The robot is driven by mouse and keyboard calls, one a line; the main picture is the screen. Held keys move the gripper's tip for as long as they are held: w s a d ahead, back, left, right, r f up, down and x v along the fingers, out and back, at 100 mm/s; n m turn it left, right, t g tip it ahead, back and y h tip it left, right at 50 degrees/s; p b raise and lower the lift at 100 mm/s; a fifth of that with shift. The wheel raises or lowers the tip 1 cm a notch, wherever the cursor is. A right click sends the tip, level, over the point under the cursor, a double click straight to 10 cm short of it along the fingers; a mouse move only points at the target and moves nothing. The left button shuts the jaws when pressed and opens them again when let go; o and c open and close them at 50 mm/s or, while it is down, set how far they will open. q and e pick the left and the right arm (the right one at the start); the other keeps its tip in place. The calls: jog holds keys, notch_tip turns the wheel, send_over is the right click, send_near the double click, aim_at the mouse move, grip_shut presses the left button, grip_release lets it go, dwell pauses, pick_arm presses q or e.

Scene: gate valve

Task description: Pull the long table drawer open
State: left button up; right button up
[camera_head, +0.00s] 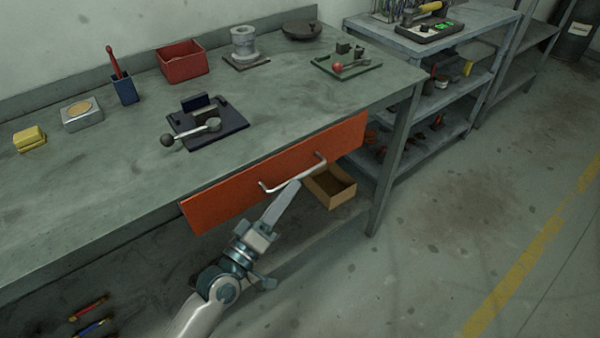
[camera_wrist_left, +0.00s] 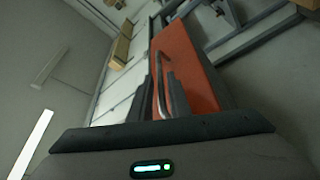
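The long table drawer has an orange-red front (camera_head: 230,197) below the workbench's front edge, about flush with it. It looks closed. A pale bar handle (camera_head: 318,167) is fixed across the front. My left gripper (camera_head: 292,190) reaches up to the handle from below in the head view. In the left wrist view, the drawer front (camera_wrist_left: 186,62) stretches away and the handle (camera_wrist_left: 160,70) lies between the two dark fingers (camera_wrist_left: 163,92). A small gap shows beside the bar, so the fingers look open around it. My right gripper is not in view.
The workbench (camera_head: 110,185) carries a dark clamp fixture (camera_head: 215,130), a red bin (camera_head: 181,65) and other parts. An open tan box (camera_head: 332,187) sits under the drawer's right part. A shelf rack (camera_head: 440,95) stands to the right. The floor in front is clear.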

aim_at(300, 174)
pick_arm(q)
jog(key=x, duration=0.4)
jog(key=shift+w+d, duration=0.2)
jog(key=shift+w, duration=0.1)
jog(key=shift+w+d+r, duration=0.1)
jog(key=shift+w+d, duration=0.1)
jog(key=shift+w, duration=0.1)
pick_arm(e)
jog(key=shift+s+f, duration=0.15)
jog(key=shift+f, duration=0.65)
pick_arm(q)
grip_shut()
